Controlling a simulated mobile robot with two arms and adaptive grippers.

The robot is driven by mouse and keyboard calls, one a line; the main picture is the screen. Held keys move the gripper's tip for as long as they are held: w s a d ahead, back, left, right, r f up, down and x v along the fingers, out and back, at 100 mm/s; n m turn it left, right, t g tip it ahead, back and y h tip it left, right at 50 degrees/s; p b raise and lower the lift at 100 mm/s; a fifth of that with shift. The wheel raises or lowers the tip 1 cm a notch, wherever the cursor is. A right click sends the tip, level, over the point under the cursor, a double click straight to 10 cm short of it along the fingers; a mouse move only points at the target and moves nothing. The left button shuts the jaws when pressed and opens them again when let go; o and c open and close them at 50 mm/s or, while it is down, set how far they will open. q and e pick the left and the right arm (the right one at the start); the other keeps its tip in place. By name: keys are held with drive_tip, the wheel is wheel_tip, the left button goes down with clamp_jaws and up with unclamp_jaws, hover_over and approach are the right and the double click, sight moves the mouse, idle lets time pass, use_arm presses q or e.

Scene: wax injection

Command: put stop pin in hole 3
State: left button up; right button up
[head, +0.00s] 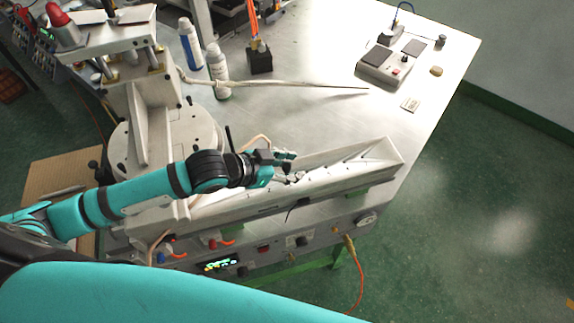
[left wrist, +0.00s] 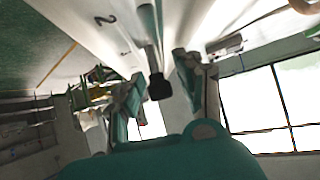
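My left gripper (head: 286,160) is over the near part of the pale chute (head: 372,158) on the machine. In the left wrist view its two fingers (left wrist: 163,92) stand apart. A dark-ended piece with a grey shaft (left wrist: 158,88), perhaps the stop pin, shows between them, with gaps visible on both sides; I cannot tell whether it touches a finger. Small dark marks, perhaps pins or holes, lie along the chute in the head view, too small to tell apart. Hole 3 cannot be made out. My right gripper is not in view.
A control panel with a lit display (head: 218,264) runs along the machine's front. White bottles (head: 216,62) and a thin rod (head: 300,85) are behind the arm on the metal table (head: 310,112). A grey box (head: 384,67) stands at the far right. The table's middle is mostly clear.

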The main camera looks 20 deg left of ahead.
use_arm(q)
drive_tip(key=v, duration=1)
drive_tip(key=shift+s+a+r, duration=0.15)
drive_tip(key=shift+s+a, duration=0.1)
drive_tip(key=shift+s+a+r, duration=0.2)
drive_tip(key=shift+s+r, duration=0.15)
drive_tip(key=shift+r, duration=0.15)
drive_tip(key=shift+f, duration=0.1)
